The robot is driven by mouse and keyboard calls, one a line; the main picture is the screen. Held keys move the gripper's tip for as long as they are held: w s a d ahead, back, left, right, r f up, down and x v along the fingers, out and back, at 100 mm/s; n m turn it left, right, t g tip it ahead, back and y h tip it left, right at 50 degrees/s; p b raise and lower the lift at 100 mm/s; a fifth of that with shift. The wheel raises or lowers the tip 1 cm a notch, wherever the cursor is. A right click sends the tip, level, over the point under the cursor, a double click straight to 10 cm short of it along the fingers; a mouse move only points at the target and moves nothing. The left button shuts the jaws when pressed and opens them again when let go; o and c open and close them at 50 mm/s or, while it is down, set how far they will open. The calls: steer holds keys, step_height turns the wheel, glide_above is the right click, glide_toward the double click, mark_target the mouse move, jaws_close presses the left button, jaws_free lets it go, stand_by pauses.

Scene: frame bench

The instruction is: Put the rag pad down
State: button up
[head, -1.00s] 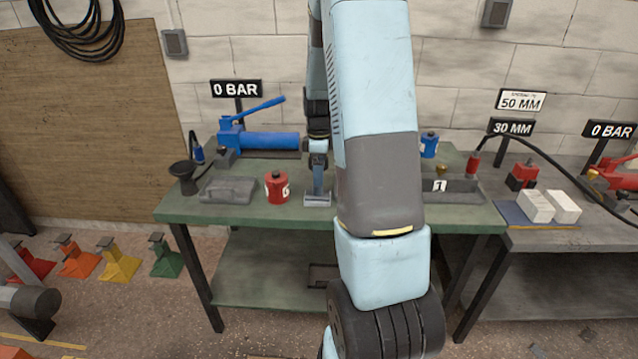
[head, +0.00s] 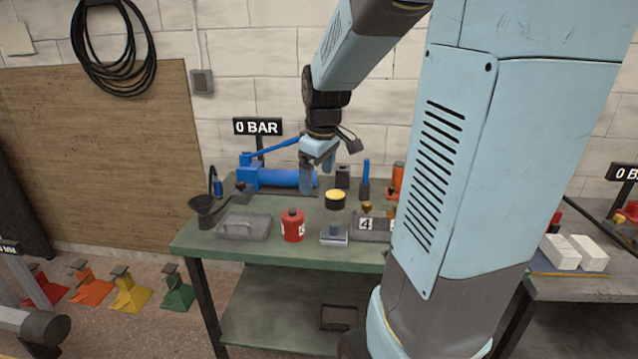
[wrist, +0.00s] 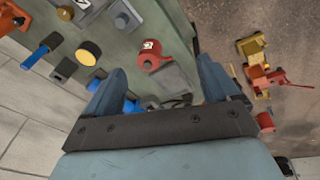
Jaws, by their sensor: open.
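The likely rag pad (head: 334,238), a flat pale grey pad with a blue-grey knob, lies on the green bench (head: 275,250) near its front edge, right of a red can (head: 293,228). It also shows in the wrist view (wrist: 127,20), at the top. My gripper (head: 318,186) is open and empty. It hangs above the back part of the bench, near the blue hand pump (head: 290,179), apart from the pad. In the wrist view my two fingers (wrist: 160,68) stand wide apart with nothing held between them.
A grey tray (head: 245,227) and a black funnel (head: 207,210) stand at the bench's left. A yellow-topped tin (head: 335,199) and a tray tagged 4 (head: 370,228) stand close to the pad. My arm hides the bench's right part.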

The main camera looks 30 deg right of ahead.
steer(key=s+a+r+m+t, duration=0.1)
steer(key=s+a+r+m, duration=0.2)
steer(key=s, duration=0.5)
steer(key=s+a+r+m+t, duration=0.2)
steer(key=s+a+r+m, duration=0.1)
steer(key=s, duration=0.5)
steer(key=shift+s+a+r, duration=0.4)
steer(key=shift+a+r, duration=0.2)
steer(key=shift+a, duration=0.6)
steer(key=shift+c, duration=0.5)
